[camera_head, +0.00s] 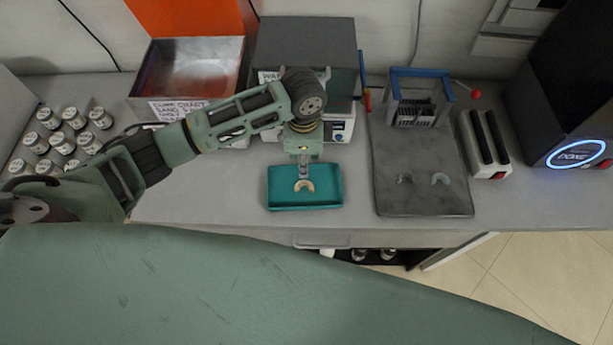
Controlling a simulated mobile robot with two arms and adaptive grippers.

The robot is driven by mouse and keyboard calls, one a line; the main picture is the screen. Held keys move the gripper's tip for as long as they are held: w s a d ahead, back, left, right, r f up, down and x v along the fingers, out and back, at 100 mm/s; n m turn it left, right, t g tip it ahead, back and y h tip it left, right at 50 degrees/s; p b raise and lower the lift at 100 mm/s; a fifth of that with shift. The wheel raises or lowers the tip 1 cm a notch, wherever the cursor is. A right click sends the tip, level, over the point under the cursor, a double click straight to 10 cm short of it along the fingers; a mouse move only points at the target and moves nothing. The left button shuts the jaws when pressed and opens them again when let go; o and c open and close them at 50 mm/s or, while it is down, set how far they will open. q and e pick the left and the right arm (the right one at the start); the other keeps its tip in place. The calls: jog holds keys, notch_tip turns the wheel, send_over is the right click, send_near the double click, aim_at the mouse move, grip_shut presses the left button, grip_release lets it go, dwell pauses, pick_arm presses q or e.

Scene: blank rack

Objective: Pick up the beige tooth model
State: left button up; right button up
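The beige tooth model (304,185) is a small arch lying in a teal tray (326,201) on the grey counter. My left arm comes in from the left, and my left gripper (303,172) points down just above the model. The fingertips are very small here. I cannot tell whether they are open or shut, or whether they touch the model. My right gripper is not in view.
A dark grey slab (421,179) with two pale arch shapes lies to the right. A blue-handled rack (418,100) stands behind it. Several jars (62,141) stand at left. A grey box (305,45) stands behind the tray.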

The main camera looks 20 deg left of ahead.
aim_at(304, 180)
pick_arm(q)
jog(key=f, duration=0.2)
jog(key=shift+s+d+f+p, duration=0.1)
jog(key=shift+s+f+p, duration=0.25)
jog(key=shift+p, duration=0.05)
notch_tip(304, 180, down, 4)
jog(key=shift+s+d+r+p, duration=0.1)
jog(key=shift+s+p, duration=0.05)
jog(key=shift+p, duration=0.4)
jog(key=shift+f, duration=0.4)
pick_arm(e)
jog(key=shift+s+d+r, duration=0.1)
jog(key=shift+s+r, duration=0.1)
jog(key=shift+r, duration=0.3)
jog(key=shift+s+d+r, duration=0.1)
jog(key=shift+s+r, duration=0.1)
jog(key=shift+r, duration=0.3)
pick_arm(q)
grip_shut()
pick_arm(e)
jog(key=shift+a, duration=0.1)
